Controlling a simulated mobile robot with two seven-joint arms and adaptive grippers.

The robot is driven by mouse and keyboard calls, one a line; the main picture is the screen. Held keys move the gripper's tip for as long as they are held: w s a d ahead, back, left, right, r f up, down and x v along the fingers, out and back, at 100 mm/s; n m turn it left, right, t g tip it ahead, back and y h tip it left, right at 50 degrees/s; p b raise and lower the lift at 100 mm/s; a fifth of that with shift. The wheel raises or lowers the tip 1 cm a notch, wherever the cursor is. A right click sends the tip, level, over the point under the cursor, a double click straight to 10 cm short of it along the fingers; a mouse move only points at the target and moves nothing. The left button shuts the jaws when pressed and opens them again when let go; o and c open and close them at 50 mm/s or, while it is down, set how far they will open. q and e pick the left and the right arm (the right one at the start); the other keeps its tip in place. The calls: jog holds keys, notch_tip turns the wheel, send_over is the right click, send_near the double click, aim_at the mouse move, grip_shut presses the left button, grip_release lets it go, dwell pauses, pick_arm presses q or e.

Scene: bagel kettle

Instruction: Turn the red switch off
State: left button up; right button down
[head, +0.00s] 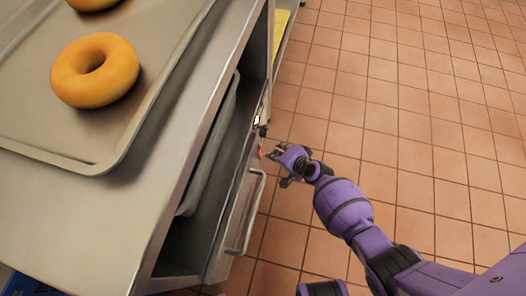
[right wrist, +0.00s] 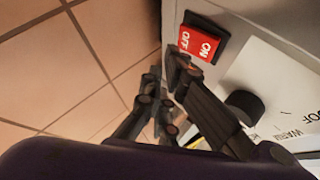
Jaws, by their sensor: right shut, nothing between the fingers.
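The red switch (right wrist: 199,43), marked ON and OFF in white, sits in a black frame on the grey metal panel in the right wrist view. In the head view it shows only as a small red spot (head: 260,152) on the cabinet's side. My right gripper (head: 274,154) is shut and empty, close beside that spot. In the right wrist view the right gripper's fingertips (right wrist: 168,72) are just below the switch, near its lower edge. I cannot tell whether they touch it. My left gripper is not in view.
A black knob (right wrist: 244,106) with a WARM label is beside the switch. In the head view, a door handle (head: 248,215) sticks out below the counter (head: 178,158). A tray (head: 108,164) with bagels (head: 96,88) lies on top. The tiled floor (head: 410,110) at right is clear.

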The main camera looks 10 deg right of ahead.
jog(key=shift+w+a, duration=0.1)
dwell(0.5)
jog(key=shift+w+a, duration=0.2)
jog(key=shift+a, duration=0.1)
jog(key=shift+w+a, duration=0.2)
jog(key=shift+a, duration=0.25)
dwell(0.6)
jog(key=shift+s+d+r, duration=0.1)
jog(key=shift+s+d, duration=0.25)
jog(key=shift+d, duration=0.5)
jog(key=shift+s+d+r, duration=0.15)
jog(key=shift+s+d, duration=0.2)
jog(key=shift+d, duration=0.4)
jog(key=shift+s+d+r, duration=0.1)
jog(key=shift+s+d, duration=0.25)
jog(key=shift+d, duration=0.45)
jog(key=shift+s+d+r, duration=0.15)
jog(key=shift+s+d, duration=0.2)
jog(key=shift+d, duration=0.4)
